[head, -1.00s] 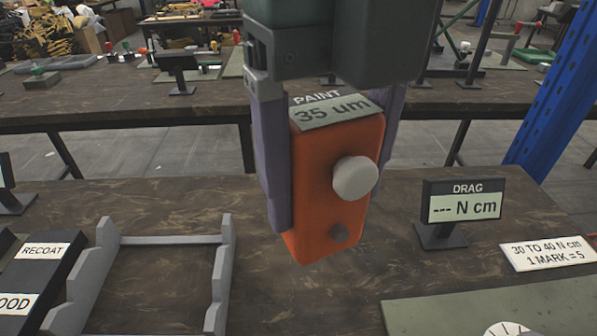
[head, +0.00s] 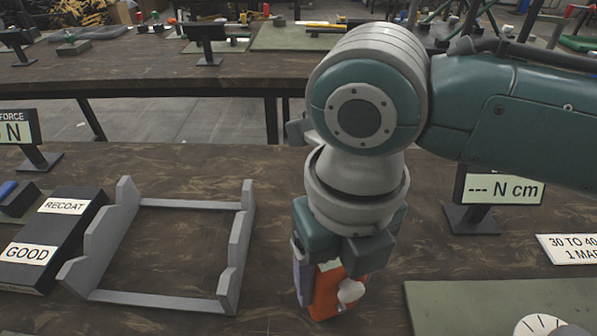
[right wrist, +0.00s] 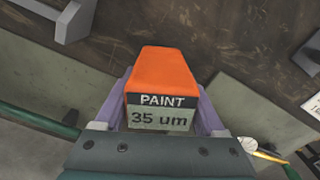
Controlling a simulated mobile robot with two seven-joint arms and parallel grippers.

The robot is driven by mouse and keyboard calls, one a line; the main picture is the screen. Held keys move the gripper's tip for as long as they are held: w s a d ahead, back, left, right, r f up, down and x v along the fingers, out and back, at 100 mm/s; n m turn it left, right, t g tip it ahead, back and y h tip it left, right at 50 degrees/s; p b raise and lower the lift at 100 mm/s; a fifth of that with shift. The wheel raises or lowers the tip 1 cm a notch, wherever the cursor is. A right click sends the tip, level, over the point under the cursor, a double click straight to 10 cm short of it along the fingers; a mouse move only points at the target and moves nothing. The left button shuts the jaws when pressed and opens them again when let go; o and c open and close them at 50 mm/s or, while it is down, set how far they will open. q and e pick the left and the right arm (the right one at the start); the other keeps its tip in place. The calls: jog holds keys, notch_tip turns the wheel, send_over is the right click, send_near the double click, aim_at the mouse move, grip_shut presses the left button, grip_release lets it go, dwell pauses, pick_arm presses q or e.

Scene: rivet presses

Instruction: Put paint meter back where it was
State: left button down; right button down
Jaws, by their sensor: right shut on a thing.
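The orange paint meter (head: 326,294) is gripped upright in my right gripper (head: 330,283), low over the brown table, right of the grey rack. I cannot tell whether its base touches the table. My left gripper is not in view.
The empty grey rack (head: 232,262) stands at left, beside a dark box (head: 50,240) labelled RECOAT and GOOD. A drag display (head: 500,190) and a white card (head: 570,248) are at right. A green mat (head: 450,310) lies front right. Bare table lies between rack and meter.

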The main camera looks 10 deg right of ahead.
jog(key=shift+f, duration=0.55)
jog(key=shift+f, duration=0.1)
